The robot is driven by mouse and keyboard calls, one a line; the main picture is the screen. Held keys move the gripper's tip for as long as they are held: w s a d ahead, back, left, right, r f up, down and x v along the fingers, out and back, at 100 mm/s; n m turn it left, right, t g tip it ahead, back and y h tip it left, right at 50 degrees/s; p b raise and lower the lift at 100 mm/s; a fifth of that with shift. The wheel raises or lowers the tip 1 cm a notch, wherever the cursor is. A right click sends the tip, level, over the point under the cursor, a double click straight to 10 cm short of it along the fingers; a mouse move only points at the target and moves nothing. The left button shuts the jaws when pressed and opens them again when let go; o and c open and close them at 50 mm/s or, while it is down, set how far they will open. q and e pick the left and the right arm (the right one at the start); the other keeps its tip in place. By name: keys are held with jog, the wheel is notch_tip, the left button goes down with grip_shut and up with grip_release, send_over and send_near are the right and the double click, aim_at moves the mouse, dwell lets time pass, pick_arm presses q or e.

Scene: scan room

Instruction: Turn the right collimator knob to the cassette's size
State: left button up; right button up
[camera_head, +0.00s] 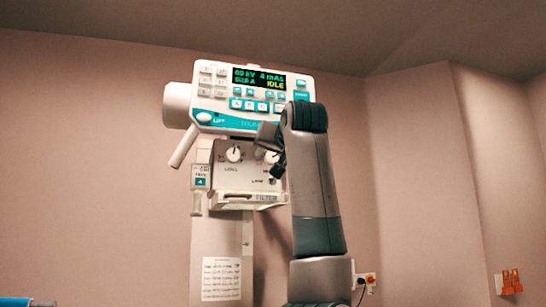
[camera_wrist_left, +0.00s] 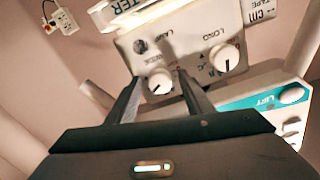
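The collimator (camera_head: 243,182) is a pale box under the X-ray tube head, with two round white knobs on its face. The left knob (camera_head: 234,154) is marked LONG. The right knob (camera_head: 271,157) is partly hidden by my left gripper (camera_head: 277,170). In the left wrist view, which is upside down, the right knob (camera_wrist_left: 160,82) shows between the two dark fingers of my left gripper (camera_wrist_left: 160,78), with a gap on both sides. The LONG knob (camera_wrist_left: 224,57) stands clear beside one finger. How deep the fingertips reach is unclear. My right gripper is out of view. I make out no cassette.
The control panel (camera_head: 255,122) above the collimator has a lit display reading SIZE A and IDLE. A handle (camera_head: 184,147) sticks out at the left. A paper sheet (camera_head: 221,279) hangs below. Orange holders (camera_head: 511,281) are on the right wall.

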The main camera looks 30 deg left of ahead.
pick_arm(q)
jog(key=c, duration=0.9)
jog(key=shift+n, duration=0.3)
jog(key=n+p, duration=0.3)
jog(key=n, duration=0.1)
jog(key=shift+r+n+p, duration=0.15)
jog(key=shift+n+p, duration=0.15)
jog(key=shift+p, duration=0.05)
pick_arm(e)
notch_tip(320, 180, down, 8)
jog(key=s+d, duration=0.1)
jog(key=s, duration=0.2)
pick_arm(q)
jog(key=n+p, duration=0.6)
jog(key=n, duration=0.3)
jog(key=shift+d+y, duration=0.1)
jog(key=shift+y, duration=0.2)
jog(key=shift+n+p, duration=0.4)
jog(key=shift+n, duration=0.1)
jog(key=shift+f+n, duration=0.25)
jog(key=shift+n, duration=0.15)
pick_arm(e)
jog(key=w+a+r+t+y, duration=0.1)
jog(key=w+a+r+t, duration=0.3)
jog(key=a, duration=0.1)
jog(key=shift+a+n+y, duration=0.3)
